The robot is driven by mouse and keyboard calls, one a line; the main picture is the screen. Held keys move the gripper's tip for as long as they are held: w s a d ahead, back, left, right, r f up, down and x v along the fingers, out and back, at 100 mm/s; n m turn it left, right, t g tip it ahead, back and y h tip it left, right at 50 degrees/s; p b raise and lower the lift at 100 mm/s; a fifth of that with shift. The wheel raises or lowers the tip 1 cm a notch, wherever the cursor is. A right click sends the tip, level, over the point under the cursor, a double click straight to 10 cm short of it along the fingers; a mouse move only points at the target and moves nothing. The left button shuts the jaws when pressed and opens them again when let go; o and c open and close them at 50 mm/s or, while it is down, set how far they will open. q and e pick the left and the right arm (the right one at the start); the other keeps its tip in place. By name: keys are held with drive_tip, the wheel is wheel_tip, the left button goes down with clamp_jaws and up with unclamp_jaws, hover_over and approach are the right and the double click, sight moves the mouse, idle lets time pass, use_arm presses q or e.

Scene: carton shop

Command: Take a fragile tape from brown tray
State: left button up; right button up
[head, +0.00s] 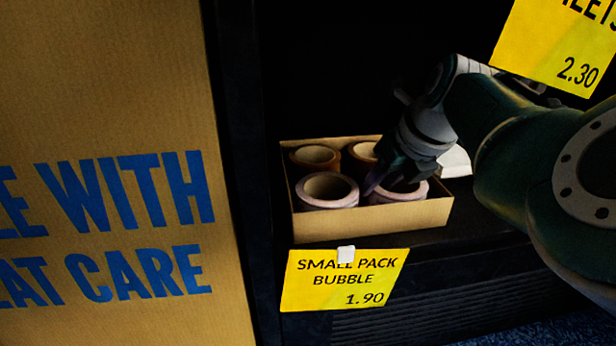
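A brown cardboard tray (340,221) stands on a dark shelf and holds several tape rolls. Two pale rolls with pinkish sides are at the front: a front left roll (329,203) and a front right roll (407,195). Two brown rolls are behind: a back left roll (315,167) and a back right roll (363,150), partly covered by my gripper. My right gripper (388,182) reaches down into the tray at the front right roll. Dark fingers show beside and over this roll, but their spacing and any grip are unclear. My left gripper is out of view.
A yellow label (345,284) reading "SMALL PACK BUBBLE 1.90" hangs below the tray. Another yellow label (558,45) hangs at upper right, close to my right arm. A large carton (110,120) with blue lettering fills the left. A white item (455,162) sits right of the tray.

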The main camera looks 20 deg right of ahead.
drive_tip(key=shift+w, duration=0.1)
drive_tip(key=shift+c, duration=0.3)
drive_tip(key=shift+f, duration=0.1)
clamp_jaws()
